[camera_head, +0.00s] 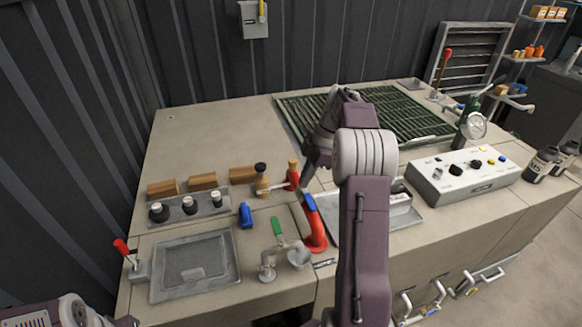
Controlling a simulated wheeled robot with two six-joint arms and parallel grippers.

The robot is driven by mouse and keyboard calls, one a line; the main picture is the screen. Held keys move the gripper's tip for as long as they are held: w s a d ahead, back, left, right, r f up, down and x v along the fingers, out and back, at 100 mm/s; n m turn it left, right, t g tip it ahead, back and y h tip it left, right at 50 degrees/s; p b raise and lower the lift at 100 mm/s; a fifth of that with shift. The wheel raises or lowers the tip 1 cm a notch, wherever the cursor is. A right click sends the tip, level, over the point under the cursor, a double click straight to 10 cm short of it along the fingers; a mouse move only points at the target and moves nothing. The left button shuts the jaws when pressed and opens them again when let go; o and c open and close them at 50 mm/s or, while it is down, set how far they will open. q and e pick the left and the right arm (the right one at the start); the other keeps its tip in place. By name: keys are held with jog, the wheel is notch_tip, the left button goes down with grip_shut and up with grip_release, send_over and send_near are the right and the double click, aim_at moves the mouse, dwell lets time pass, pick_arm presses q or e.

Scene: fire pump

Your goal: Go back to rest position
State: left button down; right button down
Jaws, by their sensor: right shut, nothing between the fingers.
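My right arm rises from the bottom middle of the view and bends over the worktop. Its gripper (304,186) points down, just right of a small red bottle-shaped part and above the red curved handle (316,232) with a blue tip. The gripper is shut and holds nothing. I cannot tell if its fingertips touch the handle. Only a piece of my left arm shows in the bottom left corner; the left gripper is out of view. My right arm hides part of a metal tray (345,238).
The worktop (215,130) is bare at the back left. A green grate (410,110) lies at the back. A grey control box (462,180) stands at the right. A knob panel (190,207), a green-handled valve (277,228) and a red-tipped lever (125,250) stand at the front left.

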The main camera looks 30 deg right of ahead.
jog(key=a+r+n, duration=0.2)
jog(key=a+r, duration=0.1)
jog(key=a, duration=0.4)
jog(key=s+a+f+g+h, duration=0.1)
jog(key=s+a+f+g, duration=0.15)
jog(key=s+a, duration=0.65)
jog(key=s+a+f+m+t+h, duration=0.1)
jog(key=s+f+m, duration=0.7)
jog(key=m, duration=0.8)
notch_tip(320, 180, down, 3)
jog(key=shift+a+f+m+t+h, duration=0.15)
jog(key=shift+a+m+t+h, duration=0.15)
jog(key=shift+t+h, duration=0.45)
